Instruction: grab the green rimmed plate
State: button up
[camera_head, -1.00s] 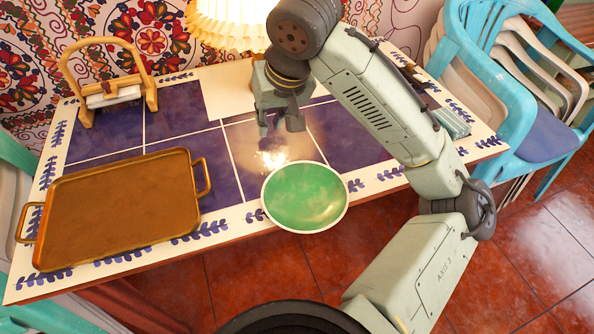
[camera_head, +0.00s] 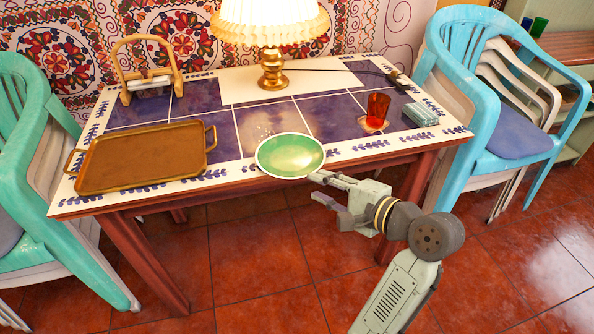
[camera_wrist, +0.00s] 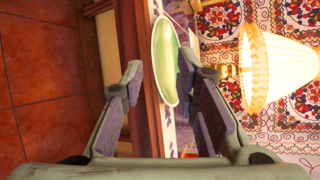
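The green plate (camera_head: 290,155) with a pale rim lies at the front edge of the tiled table, partly over the edge. My gripper (camera_head: 317,187) is at the plate's front right, at about the table edge, and points left. It is open, with one finger above the other and nothing held. In the wrist view the plate (camera_wrist: 165,62) appears nearly edge-on beyond the gap between my open fingers (camera_wrist: 160,75). I cannot tell whether a finger touches it.
On the table (camera_head: 250,178) are a brown tray (camera_head: 140,158) at left, a wooden holder (camera_head: 150,82), a lit lamp (camera_head: 271,72), a red glass (camera_head: 377,108) and coasters (camera_head: 420,115). Stacked chairs (camera_head: 500,110) stand at right, others (camera_head: 40,150) at left.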

jog(key=f+p+x, duration=0.1)
jog(key=x, duration=0.9)
jog(key=shift+m+p, duration=0.3)
jog(key=shift+f, duration=0.1)
jog(key=shift+c, duration=0.4)
grip_shut()
